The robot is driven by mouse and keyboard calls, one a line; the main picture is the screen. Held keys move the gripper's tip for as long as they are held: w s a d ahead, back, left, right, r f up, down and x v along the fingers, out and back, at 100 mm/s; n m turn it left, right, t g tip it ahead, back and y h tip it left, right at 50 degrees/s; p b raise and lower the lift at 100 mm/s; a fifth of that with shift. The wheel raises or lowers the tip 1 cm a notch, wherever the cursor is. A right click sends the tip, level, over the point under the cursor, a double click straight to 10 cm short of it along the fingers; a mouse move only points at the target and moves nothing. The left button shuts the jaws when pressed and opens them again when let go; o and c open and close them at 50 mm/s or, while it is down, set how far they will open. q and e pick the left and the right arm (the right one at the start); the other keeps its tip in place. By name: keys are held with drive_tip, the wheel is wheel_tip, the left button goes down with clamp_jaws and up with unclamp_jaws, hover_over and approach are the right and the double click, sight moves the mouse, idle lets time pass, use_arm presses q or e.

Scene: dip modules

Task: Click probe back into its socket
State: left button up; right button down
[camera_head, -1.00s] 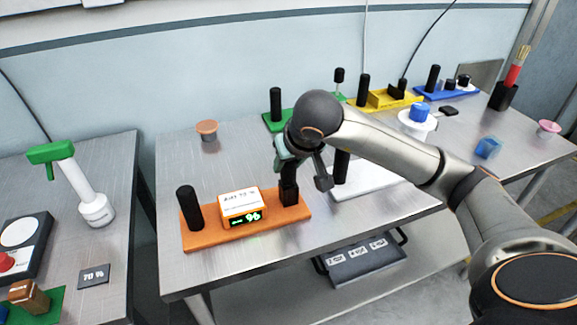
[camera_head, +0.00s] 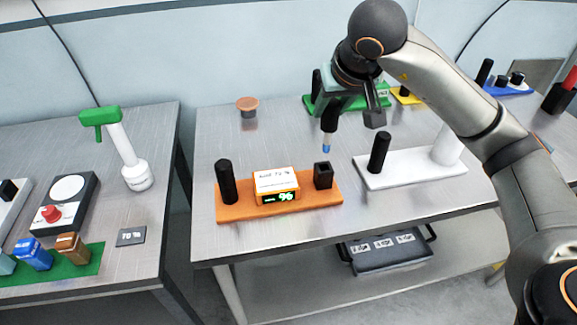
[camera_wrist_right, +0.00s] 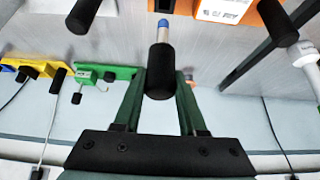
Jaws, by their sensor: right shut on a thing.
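The probe has a black handle (camera_wrist_right: 159,72) and a blue tip (camera_head: 326,149). My right gripper (camera_head: 331,108) is shut on the handle, and its green fingers (camera_wrist_right: 160,92) show on both sides of it in the right wrist view. The probe hangs nearly upright, tip down, a little above the socket and apart from it. The socket is a square black holder (camera_head: 323,175) at the right end of the orange module (camera_head: 240,212). This module also carries a black post (camera_head: 225,182) and a display box (camera_head: 276,186) reading 96. My left gripper is not in view.
A white module (camera_head: 400,178) with a black post stands right of the orange one. A green module (camera_head: 345,104) is behind my gripper. A brown-topped round pot (camera_head: 247,106) stands at the back left. Bare tabletop surrounds the orange module.

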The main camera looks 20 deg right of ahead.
sight(330, 130)
drive_tip(key=shift+f, duration=0.1)
idle(0.4)
drive_tip(key=shift+f+b, duration=1.15)
drive_tip(key=shift+f, duration=0.55)
use_arm(q)
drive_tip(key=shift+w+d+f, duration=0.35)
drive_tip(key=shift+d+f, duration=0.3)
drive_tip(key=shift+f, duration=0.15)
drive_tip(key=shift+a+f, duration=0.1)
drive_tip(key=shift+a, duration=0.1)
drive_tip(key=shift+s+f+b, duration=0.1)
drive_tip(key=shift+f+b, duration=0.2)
drive_tip(key=shift+b, duration=0.15)
use_arm(e)
drive_tip(key=shift+f, duration=0.25)
use_arm(q)
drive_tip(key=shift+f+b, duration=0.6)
drive_tip(key=shift+b, duration=0.05)
use_arm(e)
drive_tip(key=shift+f, duration=0.8)
